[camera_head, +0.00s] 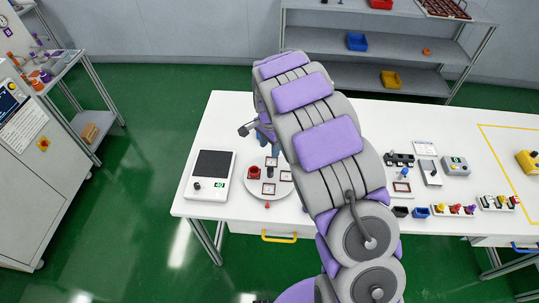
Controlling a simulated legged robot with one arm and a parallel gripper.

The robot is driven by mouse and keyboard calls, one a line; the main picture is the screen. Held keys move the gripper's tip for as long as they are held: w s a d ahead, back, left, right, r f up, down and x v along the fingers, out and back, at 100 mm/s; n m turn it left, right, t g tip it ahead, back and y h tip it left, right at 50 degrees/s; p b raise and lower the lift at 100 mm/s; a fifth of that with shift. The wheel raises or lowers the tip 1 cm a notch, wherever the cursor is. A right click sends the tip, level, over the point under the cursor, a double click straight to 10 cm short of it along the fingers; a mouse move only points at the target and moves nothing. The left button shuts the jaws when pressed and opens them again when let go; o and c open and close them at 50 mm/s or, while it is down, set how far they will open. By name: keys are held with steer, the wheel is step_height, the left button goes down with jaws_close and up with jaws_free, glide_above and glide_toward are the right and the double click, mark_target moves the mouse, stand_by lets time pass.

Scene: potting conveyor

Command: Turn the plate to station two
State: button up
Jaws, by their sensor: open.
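The plate (281,195) is a white round disc on the white table, left of my arm. On it are a red cup-like part (254,172), a dark upright piece (271,170) and red-framed square marks (268,188). My arm covers its right edge. A small red piece (267,205) stands at its front edge. My gripper (259,137) is behind the plate, partly covered by my arm. It is open, with a blue part showing between or beside the fingers; I cannot tell which. I cannot see it touching the plate. Station labels are not legible.
A white device with a black panel (212,165) stands left of the plate. Right of my arm are a black rack (399,160), grey boxes (455,166), small bins (421,212) and a yellow-taped area (505,150). The table's back left is clear.

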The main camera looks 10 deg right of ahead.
steer(key=shift+r, duration=1.5)
steer(key=s+d+r+n+b, duration=0.1)
steer(key=s+d+r+n, duration=0.1)
steer(key=s+d+r, duration=0.5)
steer(key=s+r+n+b, duration=0.15)
steer(key=s+r, duration=0.25)
steer(key=s, duration=0.8)
steer(key=s+n+g+b, duration=0.1)
steer(key=s+n, duration=0.6)
steer(key=s, duration=1.5)
steer(key=shift+s+d+n+g, duration=0.35)
steer(key=shift+s+d+g, duration=0.05)
